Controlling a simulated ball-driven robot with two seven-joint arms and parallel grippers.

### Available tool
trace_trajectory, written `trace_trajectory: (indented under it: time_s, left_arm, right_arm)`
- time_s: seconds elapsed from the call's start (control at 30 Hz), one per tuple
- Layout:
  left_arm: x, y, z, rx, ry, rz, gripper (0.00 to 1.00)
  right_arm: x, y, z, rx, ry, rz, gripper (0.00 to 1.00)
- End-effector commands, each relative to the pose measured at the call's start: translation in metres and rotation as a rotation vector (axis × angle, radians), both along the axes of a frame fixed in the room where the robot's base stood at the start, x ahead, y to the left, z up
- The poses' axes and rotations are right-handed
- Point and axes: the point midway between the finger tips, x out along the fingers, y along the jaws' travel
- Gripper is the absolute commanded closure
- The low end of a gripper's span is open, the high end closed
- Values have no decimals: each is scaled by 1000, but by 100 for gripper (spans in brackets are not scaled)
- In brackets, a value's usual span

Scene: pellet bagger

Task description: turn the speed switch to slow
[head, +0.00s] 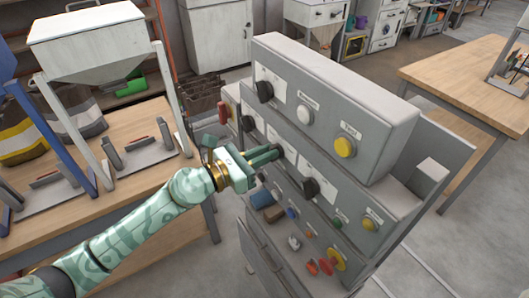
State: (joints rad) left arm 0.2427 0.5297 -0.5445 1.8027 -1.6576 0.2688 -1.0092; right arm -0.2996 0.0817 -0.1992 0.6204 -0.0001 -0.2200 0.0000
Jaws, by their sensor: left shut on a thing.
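A grey control panel (330,118) with stepped faces stands in the middle of the head view. It carries black rotary knobs: one at the upper left (265,91), one lower at the left edge (247,123) and one on the middle row (310,187). My left gripper (274,153) reaches in from the left and is shut on a dark knob on the middle row. Its fingers mostly cover that knob, so its pointing direction is hidden. The labels are too small to read, so I cannot tell which knob is the speed switch. My right gripper is out of view.
A white push button (304,115) and a yellow one (345,146) sit on the top face. Several small coloured controls fill the lower face. A wooden bench (125,118) with a white hopper (95,42) stands left, another table (470,78) right.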

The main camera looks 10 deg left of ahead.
Motion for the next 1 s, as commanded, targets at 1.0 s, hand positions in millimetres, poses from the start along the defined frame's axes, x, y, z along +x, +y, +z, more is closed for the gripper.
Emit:
trace_trajectory:
  time_s: [1.0]
  left_arm:
    - [6, 6, -1, -528, 521, 1, 100]
  right_arm:
    - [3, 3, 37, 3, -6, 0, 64]
